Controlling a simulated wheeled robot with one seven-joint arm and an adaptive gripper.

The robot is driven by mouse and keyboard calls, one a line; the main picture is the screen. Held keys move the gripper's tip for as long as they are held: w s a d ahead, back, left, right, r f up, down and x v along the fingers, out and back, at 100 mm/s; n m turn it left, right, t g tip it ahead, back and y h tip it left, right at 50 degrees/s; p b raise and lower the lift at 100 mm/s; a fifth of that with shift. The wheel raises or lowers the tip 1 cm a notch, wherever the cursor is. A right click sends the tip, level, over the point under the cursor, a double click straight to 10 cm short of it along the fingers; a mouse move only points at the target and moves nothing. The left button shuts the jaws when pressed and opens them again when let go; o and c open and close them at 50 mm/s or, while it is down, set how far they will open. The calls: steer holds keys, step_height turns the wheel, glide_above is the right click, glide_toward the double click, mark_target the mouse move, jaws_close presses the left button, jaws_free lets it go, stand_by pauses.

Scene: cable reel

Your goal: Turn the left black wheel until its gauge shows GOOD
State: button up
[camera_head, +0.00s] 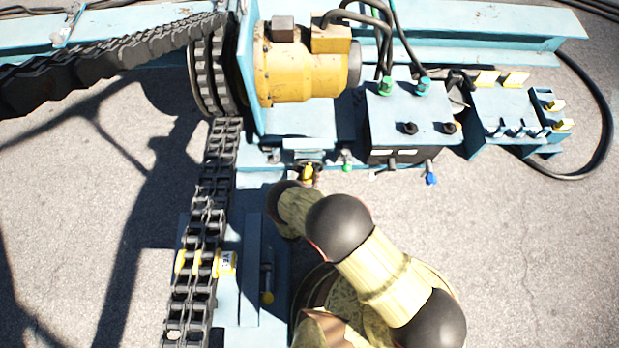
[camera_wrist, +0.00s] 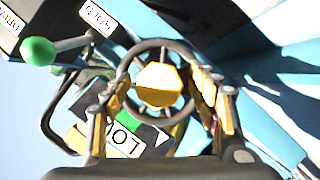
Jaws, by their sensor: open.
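In the wrist view a dark round wheel (camera_wrist: 133,54) with a yellow hub (camera_wrist: 158,84) faces the camera. My gripper (camera_wrist: 160,92) is open, with its yellow-padded fingers on either side of the wheel. I cannot tell whether the pads touch the rim. Behind the wheel, a black gauge plate (camera_wrist: 82,141) shows a white label reading "LO", a green patch and a white pointer. The wheel and my finger partly cover it, so the full reading is hidden. In the head view my gripper (camera_head: 307,174) is at the blue frame below the yellow motor, and the wheel is not clearly visible.
A green-knobbed lever (camera_wrist: 40,50) stands left of the wheel in the wrist view. In the head view, a valve box (camera_head: 410,112) with levers is to the right, and a heavy chain (camera_head: 208,225) runs down the left. Open pavement (camera_head: 530,240) lies at right.

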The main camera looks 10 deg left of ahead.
steer(key=shift+w+f, duration=0.1)
steer(key=shift+w, duration=0.3)
steer(key=shift+c, duration=0.3)
jaws_close()
stand_by(0.3)
